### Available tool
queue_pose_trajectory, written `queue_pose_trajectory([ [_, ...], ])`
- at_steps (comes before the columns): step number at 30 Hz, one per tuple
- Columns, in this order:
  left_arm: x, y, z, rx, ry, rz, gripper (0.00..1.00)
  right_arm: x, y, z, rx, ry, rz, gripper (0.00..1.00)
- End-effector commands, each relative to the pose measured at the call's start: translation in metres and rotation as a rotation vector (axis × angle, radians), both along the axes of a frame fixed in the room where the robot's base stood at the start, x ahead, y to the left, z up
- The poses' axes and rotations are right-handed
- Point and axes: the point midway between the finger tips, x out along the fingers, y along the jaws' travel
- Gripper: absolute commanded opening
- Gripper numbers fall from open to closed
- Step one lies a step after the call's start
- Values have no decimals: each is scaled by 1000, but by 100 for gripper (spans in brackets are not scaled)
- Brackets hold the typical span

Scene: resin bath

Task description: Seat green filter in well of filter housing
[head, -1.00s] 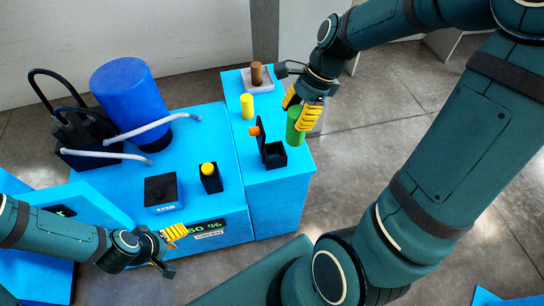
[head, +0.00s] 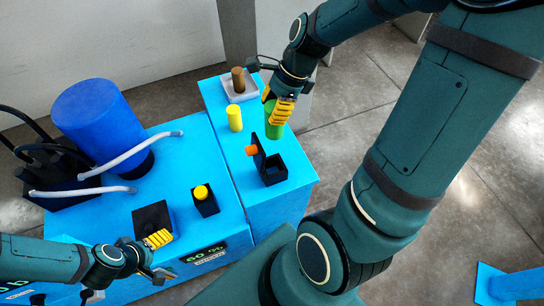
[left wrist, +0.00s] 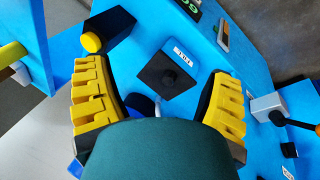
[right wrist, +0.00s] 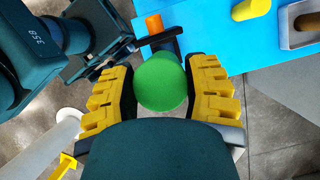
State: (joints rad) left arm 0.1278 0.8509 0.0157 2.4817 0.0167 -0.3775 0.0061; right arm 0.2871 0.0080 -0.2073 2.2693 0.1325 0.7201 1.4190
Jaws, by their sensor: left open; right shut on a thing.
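The green filter (head: 277,119) is a green cylinder held upright between the yellow fingers of my right gripper (head: 278,104). In the right wrist view the filter (right wrist: 161,82) shows end-on between the fingers. The filter housing (head: 274,174) is a small black box with a dark square well. Its lid stands open, with an orange knob (head: 252,150). The filter is above and behind the housing, apart from it. In the right wrist view the filter and arm hide most of the housing. My left gripper (head: 160,255) is open and empty near the front of the left blue bench.
A yellow cylinder (head: 235,118) and a brown cylinder (head: 238,80) in a grey tray (head: 241,93) stand behind the housing. A black box with a yellow button (head: 201,192), a black block (head: 152,218) and a blue drum (head: 104,125) stand on the left bench (head: 222,216).

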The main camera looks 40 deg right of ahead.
Motion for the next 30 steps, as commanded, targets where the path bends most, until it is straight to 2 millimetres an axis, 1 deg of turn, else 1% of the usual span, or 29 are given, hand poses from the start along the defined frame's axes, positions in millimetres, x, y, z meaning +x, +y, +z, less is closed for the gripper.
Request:
queue_pose_trajectory([
  [1,0,0,-8,1,1,-1,82,-1,0,-17,3,5,-1,10],
  [12,-11,-2,-39,-5,24,-20,82,-1,1,-109,2,5,0,10],
  [15,-14,-3,-48,-7,32,-25,82,-1,0,-131,2,4,-2,10],
  [18,-16,-3,-53,-9,36,-29,82,0,0,-147,1,2,-1,10],
  [21,-17,-3,-56,-9,39,-31,82,0,0,-155,0,1,0,10],
  [26,-18,-3,-59,-9,41,-32,82,0,0,-163,0,0,0,10],
  [30,-20,-4,-67,-10,45,-36,82,0,0,-182,2,3,-1,10],
])
